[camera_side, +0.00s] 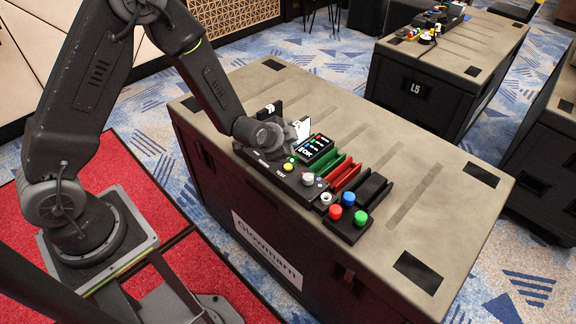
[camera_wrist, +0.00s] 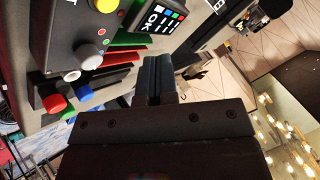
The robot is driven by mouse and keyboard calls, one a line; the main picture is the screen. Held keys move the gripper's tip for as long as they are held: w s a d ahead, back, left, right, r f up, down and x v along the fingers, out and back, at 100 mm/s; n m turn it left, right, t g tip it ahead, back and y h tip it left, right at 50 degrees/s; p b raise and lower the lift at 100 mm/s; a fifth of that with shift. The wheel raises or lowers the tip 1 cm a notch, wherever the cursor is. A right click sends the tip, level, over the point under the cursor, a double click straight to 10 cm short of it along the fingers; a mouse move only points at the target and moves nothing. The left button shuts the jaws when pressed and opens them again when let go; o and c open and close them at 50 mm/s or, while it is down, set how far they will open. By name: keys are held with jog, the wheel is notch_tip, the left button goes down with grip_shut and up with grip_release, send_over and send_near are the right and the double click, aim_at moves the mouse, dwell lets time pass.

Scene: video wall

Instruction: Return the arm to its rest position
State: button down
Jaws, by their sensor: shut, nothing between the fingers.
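My gripper (camera_wrist: 158,78) shows in the wrist view as two dark fingers close together, shut and empty. In the side view my arm reaches over the grey-topped case, with its wrist low beside the black control console (camera_side: 256,158). The gripper's fingertips are hard to make out there. In the wrist view the console (camera_wrist: 65,35) lies to the left of the fingers; I cannot tell whether they touch anything.
Green (camera_side: 325,163), red (camera_side: 346,177) and black (camera_side: 371,189) slots follow. A box with coloured buttons (camera_side: 345,227) sits in front. The case top (camera_side: 440,205) is bare to the right.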

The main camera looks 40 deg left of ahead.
jog(key=s+r+n+g+h, duration=0.15)
jog(key=s+r, duration=0.25)
jog(key=r, duration=0.5)
jog(key=s+r+n, duration=0.2)
jog(key=s+r, duration=0.2)
jog(key=r, duration=0.4)
jog(key=s+r+n+g, duration=0.1)
jog(key=s+r, duration=0.3)
jog(key=s, duration=0.5)
jog(key=s+r+n+g, duration=0.1)
jog(key=s+r+n, duration=0.2)
jog(key=s, duration=0.7)
jog(key=shift+a+r, duration=0.4)
jog(key=shift+r, duration=0.3)
jog(key=c, duration=1.8)
grip_release()
jog(key=shift+y, duration=0.25)
